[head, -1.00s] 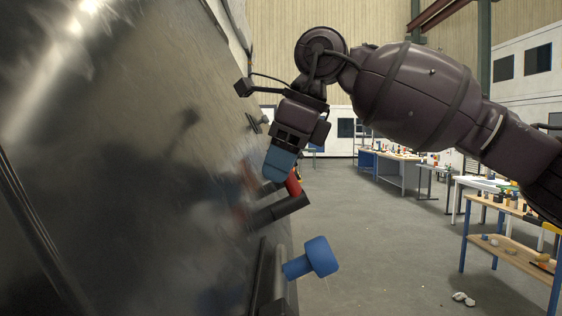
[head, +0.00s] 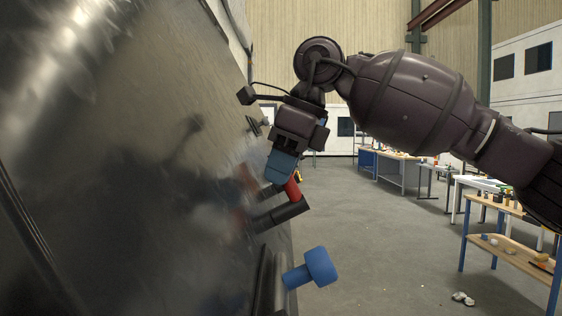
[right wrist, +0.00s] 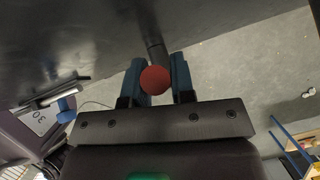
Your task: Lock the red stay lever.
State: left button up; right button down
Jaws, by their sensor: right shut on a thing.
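The red stay lever (head: 292,187) shows as a short red piece just below my right gripper (head: 280,172) in the head view, beside the dark metal panel. In the right wrist view its round red end (right wrist: 155,80) sits between the two blue fingers of my right gripper (right wrist: 156,82). The gripper is shut on it. A dark rod (right wrist: 155,38) runs from behind the red end toward the panel. How the lever's base is fixed is hidden. My left gripper is not in view.
A large shiny dark panel (head: 110,150) fills the left side. A dark cylinder (head: 285,215) and a blue knob (head: 320,266) stick out below the lever. Workbenches (head: 510,250) stand well to the right.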

jog(key=w+m+g+p, duration=0.2)
jog(key=p, duration=0.1)
jog(key=w+m+g+p, duration=0.1)
jog(key=g+p, duration=0.1)
jog(key=shift+w+d+f+m, duration=0.1)
jog(key=shift+d+f+m, duration=0.15)
jog(key=shift+f+m, duration=0.15)
dwell(0.4)
jog(key=c, duration=1)
grip_release()
jog(key=shift+o, duration=0.2)
jog(key=v, duration=1)
jog(key=shift+w+d+r, duration=0.2)
jog(key=shift+d+r, duration=0.05)
jog(key=shift+d, duration=0.05)
